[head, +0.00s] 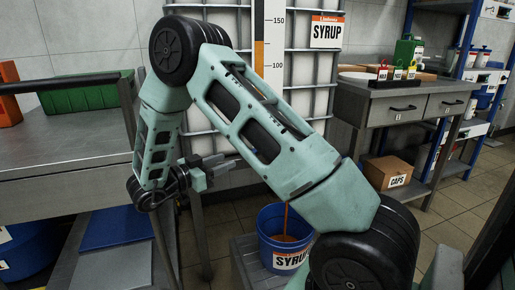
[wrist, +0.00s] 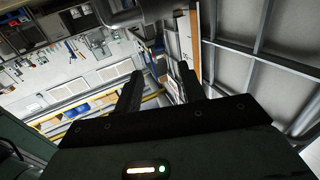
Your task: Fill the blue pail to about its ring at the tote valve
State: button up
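The blue pail (head: 268,246), with a SYRUP label, stands below the tote on a low grey stand. A thin orange-brown stream falls into it, and orange-brown syrup shows inside below the rim. I cannot make out the ring, so I cannot tell the level against it. The white caged tote (head: 220,40) stands behind my arm; its valve is hidden behind my arm. My gripper (head: 222,167) is left of and above the pail, in front of the tote's lower part. In the wrist view my gripper (wrist: 160,75) has its fingers apart with nothing clearly between them.
A level scale (head: 269,50) and a SYRUP sign (head: 327,32) are on the tote. A steel table (head: 70,150) with a green crate (head: 85,95) stands left. A drawer bench (head: 410,103) stands right, with a CAPS box (head: 388,172) on its lower shelf.

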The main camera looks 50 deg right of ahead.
jog(key=s+d+b, duration=0.1)
jog(key=d, duration=0.9)
jog(key=s+d+b, duration=0.1)
jog(key=d, duration=0.3)
jog(key=shift+s+d+b, duration=0.35)
jog(key=shift+d, duration=0.05)
grip_shut()
